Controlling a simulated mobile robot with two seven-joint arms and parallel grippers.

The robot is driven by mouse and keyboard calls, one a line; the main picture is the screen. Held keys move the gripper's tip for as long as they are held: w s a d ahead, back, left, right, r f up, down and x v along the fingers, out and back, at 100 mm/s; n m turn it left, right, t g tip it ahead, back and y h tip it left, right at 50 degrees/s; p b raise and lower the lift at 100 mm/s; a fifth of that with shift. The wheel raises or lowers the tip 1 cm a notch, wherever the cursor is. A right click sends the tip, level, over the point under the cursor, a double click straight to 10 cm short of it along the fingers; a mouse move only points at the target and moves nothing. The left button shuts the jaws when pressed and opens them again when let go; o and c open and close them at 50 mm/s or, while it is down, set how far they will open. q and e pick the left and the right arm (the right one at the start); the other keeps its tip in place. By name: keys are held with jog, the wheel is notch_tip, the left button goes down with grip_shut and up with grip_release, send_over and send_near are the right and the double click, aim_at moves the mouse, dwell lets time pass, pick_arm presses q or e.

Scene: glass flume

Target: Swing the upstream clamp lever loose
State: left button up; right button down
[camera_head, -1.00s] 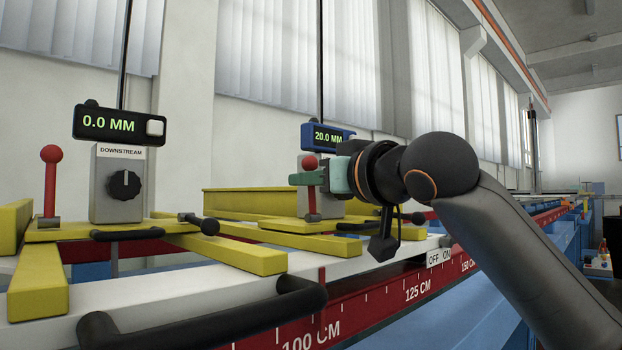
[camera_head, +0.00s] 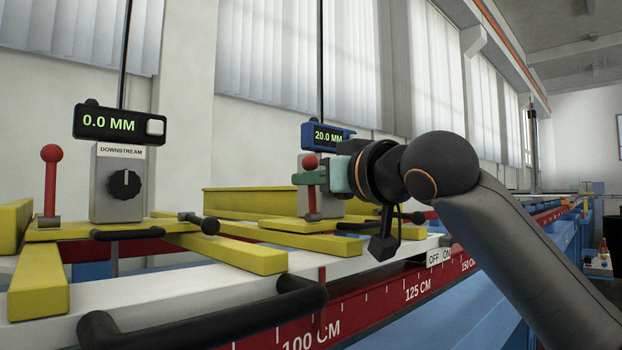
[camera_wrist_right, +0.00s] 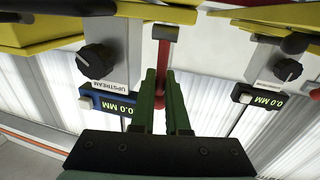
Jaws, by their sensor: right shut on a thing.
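The upstream clamp lever is a red rod with a ball top (camera_head: 312,201), standing about upright on its yellow carriage in the head view. My right gripper (camera_head: 308,178) is shut on the lever just below its ball, with green fingers on either side. In the upside-down right wrist view, the lever (camera_wrist_right: 163,59) runs between the fingers (camera_wrist_right: 165,95) from its grey pivot block (camera_wrist_right: 166,33). The fingers partly hide the ball end. The grey upstream post (camera_wrist_right: 102,55) with its black knob stands beside the lever. My left gripper is not in view.
The downstream carriage has its own upright red lever (camera_head: 50,180), a black knob (camera_head: 124,184) and a display (camera_head: 120,124) reading 0.0 MM. The upstream display (camera_head: 327,136) reads 20.0 MM. Yellow bars (camera_head: 225,253) and a black handle (camera_head: 205,318) lie in front.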

dwell(0.5)
jog(key=shift+d+f+b, duration=0.1)
jog(key=shift+b, duration=0.35)
jog(key=t+b, duration=0.1)
jog(key=b, duration=0.1)
jog(key=s+d+t+y+b, duration=0.1)
jog(key=b, duration=0.2)
jog(key=m+t+y+b, duration=0.1)
jog(key=t+b, duration=0.1)
jog(key=shift+s+d+f+b, duration=0.2)
jog(key=shift+s+f+b, duration=0.1)
jog(key=shift+f+b, duration=0.1)
jog(key=shift+s+d+m+t+y+b, duration=0.3)
jog(key=shift+m+t+y+b, duration=0.1)
jog(key=shift+t+b, duration=0.45)
jog(key=shift+r+t+b, duration=0.1)
jog(key=shift+t+b, duration=0.15)
jog(key=shift+b, duration=0.1)
jog(key=shift+s+d+r, duration=0.1)
jog(key=c, duration=0.9)
grip_release()
